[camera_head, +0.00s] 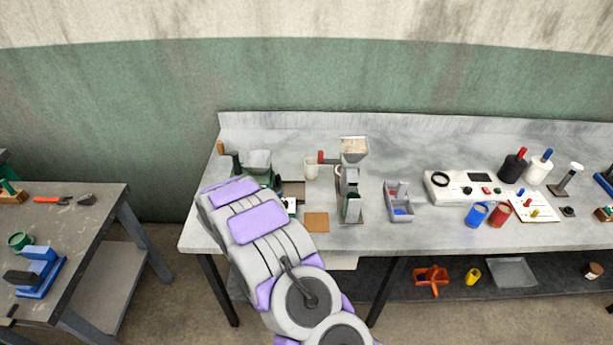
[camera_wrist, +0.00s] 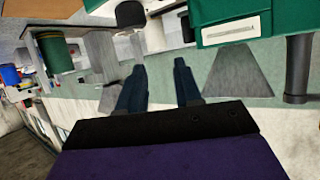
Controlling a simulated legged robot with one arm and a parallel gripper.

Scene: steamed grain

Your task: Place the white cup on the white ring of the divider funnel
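A small off-white cup (camera_head: 311,169) stands upright on the grey bench, left of the grain divider. The divider has a square hopper funnel (camera_head: 354,147) filled with pale grain, above a grey body (camera_head: 349,180). A small pale round part at its left side may be the white ring, but it is too small to be sure. My gripper (camera_wrist: 159,68) is open in the wrist view, its two dark fingers apart with nothing held between them. In the head view my arm hides the gripper. I cannot surely pick out the cup in the wrist view.
A hand-cranked mill (camera_head: 257,163) stands left of the cup. A brown square mat (camera_head: 316,222) lies at the front. A grey bin (camera_head: 398,205) and a white instrument (camera_head: 463,188) stand to the right. A green box (camera_wrist: 240,20) is close in the wrist view.

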